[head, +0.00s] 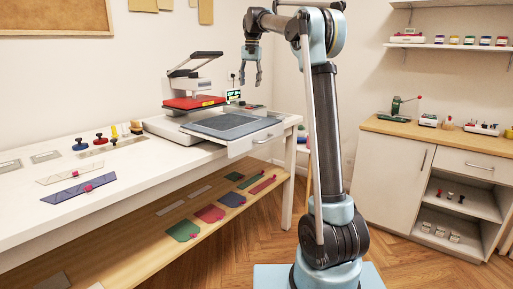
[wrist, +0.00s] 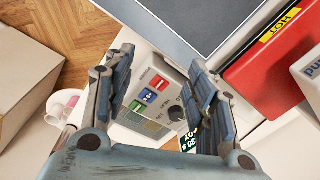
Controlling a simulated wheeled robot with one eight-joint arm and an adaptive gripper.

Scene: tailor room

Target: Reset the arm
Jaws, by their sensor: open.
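My gripper (head: 251,80) hangs in the air at the end of my raised arm, above the far end of the white table (head: 120,187). It is open and points down, with nothing between its fingers. In the wrist view my gripper (wrist: 158,88) shows both fingers apart, with a control box (wrist: 150,98) with coloured buttons visible below and between them. A heat press with a red plate (head: 194,102) and a grey lower bed (head: 232,125) stands on the table, left of and below my gripper in the head view.
The red plate bears a HOT label (wrist: 279,27). A purple ruler-like piece (head: 78,191) and several small knobbed tools (head: 100,138) lie on the table. A wooden lower shelf (head: 150,240) holds coloured pieces. A cabinet (head: 395,165) stands at right.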

